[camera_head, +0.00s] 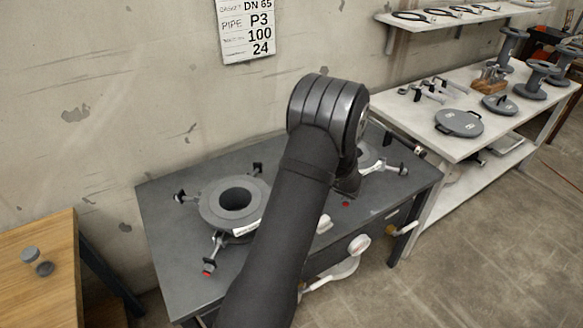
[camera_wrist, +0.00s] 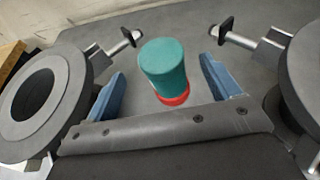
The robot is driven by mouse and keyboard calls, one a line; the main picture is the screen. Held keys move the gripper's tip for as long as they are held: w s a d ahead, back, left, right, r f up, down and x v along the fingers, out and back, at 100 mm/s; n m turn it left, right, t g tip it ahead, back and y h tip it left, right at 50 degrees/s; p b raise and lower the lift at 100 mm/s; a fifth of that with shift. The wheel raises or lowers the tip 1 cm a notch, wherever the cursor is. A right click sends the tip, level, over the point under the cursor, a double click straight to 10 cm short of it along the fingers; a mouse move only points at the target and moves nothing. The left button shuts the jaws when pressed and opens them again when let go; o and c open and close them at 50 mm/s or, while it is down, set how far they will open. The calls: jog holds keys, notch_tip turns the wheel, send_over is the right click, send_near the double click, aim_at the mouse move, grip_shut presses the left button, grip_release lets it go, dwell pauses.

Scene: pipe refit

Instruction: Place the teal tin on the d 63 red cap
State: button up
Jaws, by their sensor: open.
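The teal tin (camera_wrist: 163,64) stands between my fingers in the wrist view. The red cap (camera_wrist: 175,99) shows as a rim around the tin's near base, and the tin appears to rest on it. Most of the cap is hidden beneath the tin. My gripper (camera_wrist: 162,67) is open, with one blue finger on each side of the tin and a visible gap to both. In the head view my arm hides the tin, and the gripper shows only in part.
A grey pipe flange (camera_head: 221,206) with clamps stands left on the dark workbench (camera_head: 168,278), and another flange (camera_wrist: 305,66) is at the right. Clamp arms reach inward behind the tin. A white table (camera_head: 478,140) holding discs and spools stands at the right.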

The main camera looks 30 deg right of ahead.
jog(key=v, duration=0.3)
jog(key=shift+s+r, duration=0.1)
jog(key=shift+s, duration=0.25)
jog(key=x, duration=1.2)
jog(key=shift+w+a, duration=0.1)
jog(key=shift+w, duration=0.1)
notch_tip(320, 180, up, 3)
jog(key=shift+s+f, duration=0.15)
jog(key=shift+f, duration=0.05)
jog(key=shift+r, duration=0.7)
